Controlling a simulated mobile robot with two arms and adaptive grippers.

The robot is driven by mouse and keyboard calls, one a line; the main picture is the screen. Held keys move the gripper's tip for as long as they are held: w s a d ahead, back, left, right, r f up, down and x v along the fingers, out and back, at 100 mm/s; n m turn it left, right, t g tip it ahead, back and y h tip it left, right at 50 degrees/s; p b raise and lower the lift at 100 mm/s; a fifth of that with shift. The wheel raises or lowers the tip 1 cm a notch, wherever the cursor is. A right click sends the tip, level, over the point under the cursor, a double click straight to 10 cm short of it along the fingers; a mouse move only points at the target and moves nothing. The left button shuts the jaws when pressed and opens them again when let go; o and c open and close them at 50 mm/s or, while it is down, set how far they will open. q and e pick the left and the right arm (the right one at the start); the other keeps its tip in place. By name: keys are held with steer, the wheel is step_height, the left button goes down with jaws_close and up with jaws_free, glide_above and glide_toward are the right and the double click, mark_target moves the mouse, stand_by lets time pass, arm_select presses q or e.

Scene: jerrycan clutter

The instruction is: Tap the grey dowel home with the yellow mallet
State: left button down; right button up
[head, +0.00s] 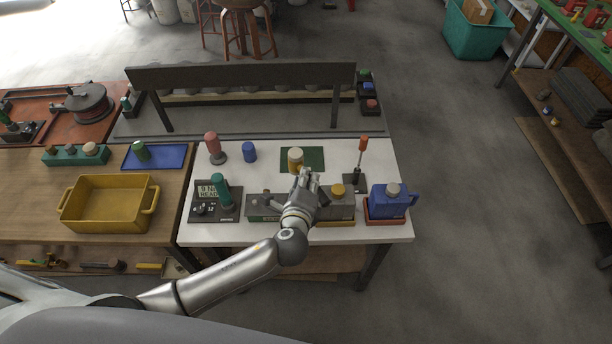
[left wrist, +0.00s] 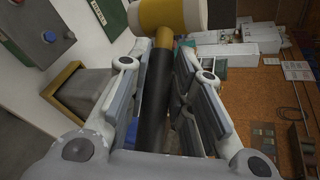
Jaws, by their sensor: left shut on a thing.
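My left gripper (head: 306,178) is shut on the dark handle of the yellow mallet (head: 295,160). In the left wrist view the black handle (left wrist: 154,95) runs between the fingers (left wrist: 160,85), and the yellow and cream head (left wrist: 165,14) is beyond the fingertips. In the head view the mallet head appears over the green mat (head: 316,158); its height above the mat is unclear. A grey block (head: 341,207) with a yellow knob on top stands just right of the gripper. I cannot make out the grey dowel for certain; the gripper and wrist hide part of the bench.
A blue jerrycan (head: 388,203) stands in an orange tray at the right. An orange-handled screwdriver (head: 362,155) stands upright behind it. Left are a dark panel (head: 205,208) with a green handle, a pink-topped peg (head: 213,145) and a blue cylinder (head: 249,152).

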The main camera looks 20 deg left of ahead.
arm_select(q)
steer(key=shift+r, duration=0.1)
step_height(320, 180, down, 6)
steer(key=b, duration=0.4)
steer(key=shift+r, duration=0.2)
steer(key=shift+f, duration=0.15)
stand_by(0.6)
steer(key=shift+f, duration=0.1)
step_height(320, 180, down, 7)
steer(key=b, duration=0.6)
step_height(320, 180, up, 6)
steer(key=p, duration=0.6)
